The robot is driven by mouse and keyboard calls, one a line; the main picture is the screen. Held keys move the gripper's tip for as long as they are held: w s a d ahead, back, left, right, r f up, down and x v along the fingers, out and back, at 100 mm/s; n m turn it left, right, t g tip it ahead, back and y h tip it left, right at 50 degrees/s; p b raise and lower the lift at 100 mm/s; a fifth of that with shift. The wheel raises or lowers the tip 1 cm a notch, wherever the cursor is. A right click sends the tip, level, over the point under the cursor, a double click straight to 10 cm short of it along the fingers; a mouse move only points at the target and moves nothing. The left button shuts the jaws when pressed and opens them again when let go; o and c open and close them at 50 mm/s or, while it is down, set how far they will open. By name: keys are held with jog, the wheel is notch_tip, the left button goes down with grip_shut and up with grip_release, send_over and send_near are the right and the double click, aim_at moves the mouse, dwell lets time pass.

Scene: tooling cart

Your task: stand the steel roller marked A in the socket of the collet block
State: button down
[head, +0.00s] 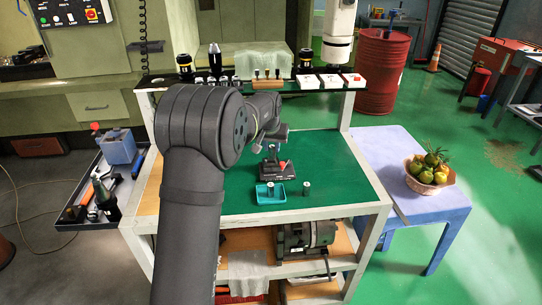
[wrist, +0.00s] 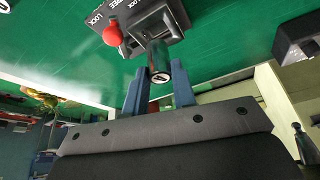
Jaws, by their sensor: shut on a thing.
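The collet block (head: 277,172) is a dark block with a red knob on the green mat. In the wrist view the block (wrist: 132,25) shows LOCK and FREE lettering. My gripper (wrist: 159,82) has its two blue fingers shut on a steel roller (wrist: 158,58), whose dark end bears a pale mark too small to read surely. The roller's far end meets the block's outline; I cannot tell whether it is in the socket or above it. In the head view my gripper (head: 272,138) is over the block, partly hidden by my arm.
A teal tray (head: 259,197) holding a roller (head: 270,187) lies in front of the block. Another roller (head: 306,187) stands on the mat to its right. A rack with holders and white boxes (head: 331,81) runs along the back. The mat's right side is clear.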

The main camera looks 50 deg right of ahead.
aim_at(271, 153)
jog(key=shift+w+f, duration=0.15)
jog(key=shift+f, duration=1.95)
jog(key=shift+f, duration=0.15)
jog(key=c, duration=1.2)
grip_release()
jog(key=v, duration=1.2)
